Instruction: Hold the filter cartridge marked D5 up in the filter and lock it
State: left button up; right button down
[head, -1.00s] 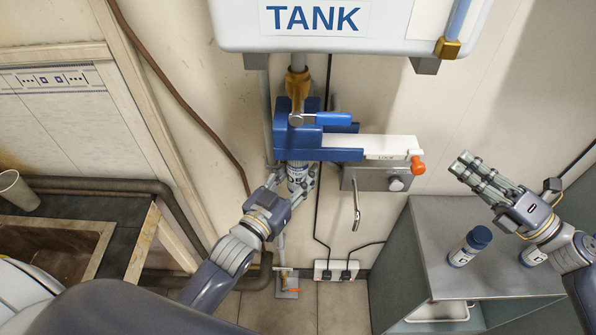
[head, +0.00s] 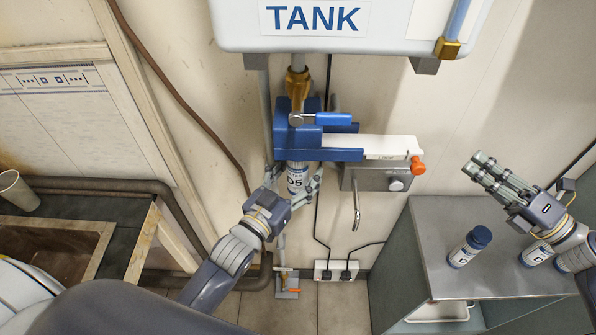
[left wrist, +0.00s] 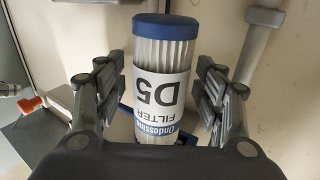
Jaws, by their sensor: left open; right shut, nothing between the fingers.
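The filter cartridge marked D5 (head: 296,181) stands upright under the blue filter housing (head: 340,154), its top end hidden by the housing. My left gripper (head: 296,182) is open, with one finger on each side of the cartridge and gaps visible. In the left wrist view the D5 cartridge (left wrist: 161,90) appears upside down between the spread fingers (left wrist: 161,95). The white lever marked LOCK (head: 375,147), with an orange knob (head: 418,165), points right from the housing. My right gripper (head: 478,166) is shut and empty above the grey cabinet.
Two other cartridges, one with a dark blue cap (head: 469,246) and one partly behind my right arm (head: 536,254), stand on the grey cabinet (head: 440,220). The white tank (head: 350,25) hangs above. A grey wall box (head: 370,178) sits below the lever.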

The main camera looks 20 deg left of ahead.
pick_arm(q)
jog(key=shift+s+f, duration=0.1)
jog(key=shift+s, duration=0.05)
jog(key=shift+s+a, duration=0.15)
jog(key=shift+s, duration=0.15)
jog(key=v, duration=1.1)
